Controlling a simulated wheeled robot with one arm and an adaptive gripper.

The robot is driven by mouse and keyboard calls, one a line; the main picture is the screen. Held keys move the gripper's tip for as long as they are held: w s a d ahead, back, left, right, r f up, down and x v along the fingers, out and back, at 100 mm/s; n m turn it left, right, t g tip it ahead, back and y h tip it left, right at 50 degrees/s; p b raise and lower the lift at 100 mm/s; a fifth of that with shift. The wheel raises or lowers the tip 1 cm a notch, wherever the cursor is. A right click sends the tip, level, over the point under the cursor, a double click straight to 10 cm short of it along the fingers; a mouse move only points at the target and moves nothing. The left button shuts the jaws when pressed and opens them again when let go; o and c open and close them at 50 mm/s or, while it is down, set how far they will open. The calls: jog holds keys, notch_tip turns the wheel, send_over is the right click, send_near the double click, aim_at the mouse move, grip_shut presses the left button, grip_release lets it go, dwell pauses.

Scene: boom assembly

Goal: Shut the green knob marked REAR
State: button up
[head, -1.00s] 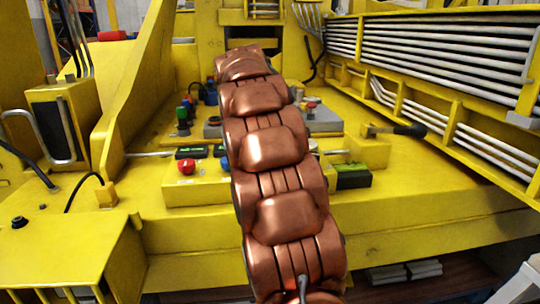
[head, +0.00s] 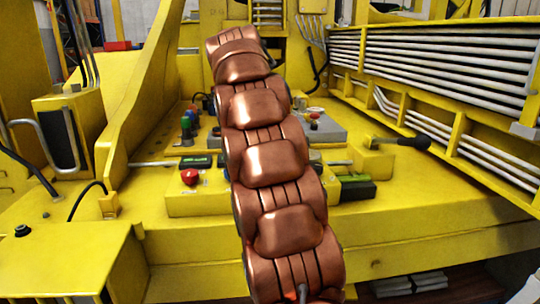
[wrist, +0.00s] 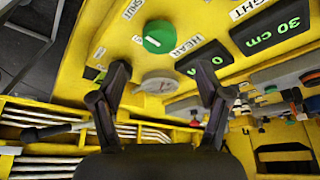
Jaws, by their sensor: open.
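The green knob (wrist: 158,37) shows in the wrist view, set in a yellow panel, with a REAR label (wrist: 187,47) beside it and a SHUT label (wrist: 132,8) above left. My gripper (wrist: 162,68) is open, with its two dark fingers apart and nothing between them. In the picture, the knob lies just beyond the fingertips, roughly midway between them; I see no contact. In the head view my copper arm covers the middle of the control panel (head: 205,200), and the REAR knob and my gripper cannot be made out there.
A grey round dial (wrist: 158,85) sits below the knob, between the fingers in the picture. A 30 cm display (wrist: 272,28) is at right. In the head view a red knob (head: 189,176) and a black-handled lever (head: 405,141) flank my arm. White pipes (head: 430,55) line the right side.

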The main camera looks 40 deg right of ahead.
jog(key=shift+v, duration=2.05)
jog(key=shift+r, duration=0.1)
